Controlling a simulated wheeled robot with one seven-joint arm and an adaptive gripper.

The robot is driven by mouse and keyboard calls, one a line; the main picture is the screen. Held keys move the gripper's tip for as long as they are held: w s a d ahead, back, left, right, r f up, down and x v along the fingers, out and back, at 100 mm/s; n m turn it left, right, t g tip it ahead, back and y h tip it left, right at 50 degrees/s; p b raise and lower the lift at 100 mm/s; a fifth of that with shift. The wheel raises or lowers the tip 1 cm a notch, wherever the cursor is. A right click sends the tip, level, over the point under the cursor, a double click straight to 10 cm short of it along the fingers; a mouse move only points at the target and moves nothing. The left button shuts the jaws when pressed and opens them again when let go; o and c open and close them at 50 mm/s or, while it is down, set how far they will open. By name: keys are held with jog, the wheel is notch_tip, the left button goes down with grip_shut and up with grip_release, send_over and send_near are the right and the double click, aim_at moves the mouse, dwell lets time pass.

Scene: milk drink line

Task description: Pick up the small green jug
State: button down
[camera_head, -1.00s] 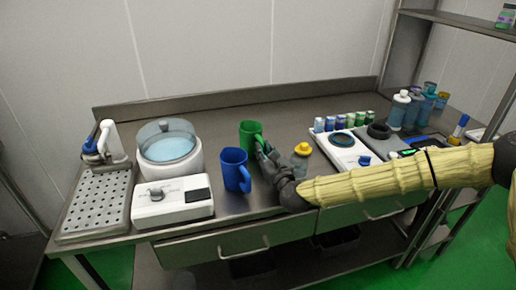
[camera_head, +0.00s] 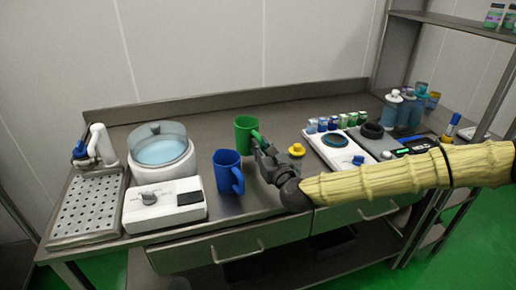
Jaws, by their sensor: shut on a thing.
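The small green jug (camera_head: 243,137) stands upright toward the middle of the steel counter, behind and to the right of the blue jug (camera_head: 225,171). Its handle faces right, toward my gripper (camera_head: 259,146). My gripper reaches in from the right and is shut on the green jug at its handle side. The fingers hide part of the handle. I cannot tell whether the jug's base is clear of the counter.
A white machine with a round water bowl (camera_head: 162,152) stands left, beside a perforated drain tray (camera_head: 87,207). A small yellow item (camera_head: 296,150) is just right of my gripper. A white scale (camera_head: 333,150), vials and bottles (camera_head: 390,108) fill the right. The back strip of counter is clear.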

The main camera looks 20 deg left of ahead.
jog(key=r+b+v, duration=0.1)
jog(key=v, duration=1.2)
jog(key=shift+r+b, duration=0.15)
jog(key=shift+b, duration=0.2)
jog(key=shift+d, duration=0.1)
dwell(0.4)
